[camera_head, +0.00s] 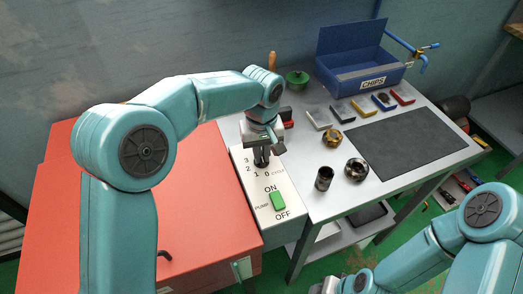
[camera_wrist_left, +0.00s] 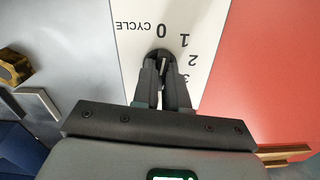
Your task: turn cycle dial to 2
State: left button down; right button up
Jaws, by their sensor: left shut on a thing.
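The pale control panel (camera_head: 268,208) carries the black cycle dial (camera_head: 261,164), with the digits 0, 1, 2 and 3 printed around its near side and the word CYCLE beside the 0. My left gripper (camera_head: 262,155) comes down on the dial from above and is shut on it. In the left wrist view the two fingers (camera_wrist_left: 165,75) close around the dial (camera_wrist_left: 160,53), and the digits appear upside down. The fingers cover most of the dial, so I cannot tell which digit it points to.
A green pump switch (camera_head: 278,201) sits on the panel between ON and OFF. A red cabinet (camera_head: 205,215) stands at left. The grey cart top holds metal holders (camera_head: 325,178), a dark mat (camera_head: 408,143), coloured inserts, a green-lidded pot (camera_head: 298,79) and a blue chips bin (camera_head: 362,80).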

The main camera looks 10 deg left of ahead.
pick_arm(q)
jog(key=m+p, duration=0.1)
jog(key=m, duration=0.2)
jog(key=shift+r+m, duration=0.15)
jog(key=shift+m, duration=0.15)
jog(key=m+p, duration=0.1)
jog(key=m, duration=0.2)
jog(key=shift+m, duration=0.3)
jog(key=m+p, duration=0.1)
jog(key=m, duration=0.2)
jog(key=shift+w+m+p, duration=0.1)
jog(key=shift+m+p, duration=0.3)
jog(key=shift+m, duration=1.4)
jog(key=c, duration=1.2)
grip_release()
jog(key=shift+o, duration=0.2)
notch_tip(320, 180, up, 16)
jog(key=shift+p, duration=0.4)
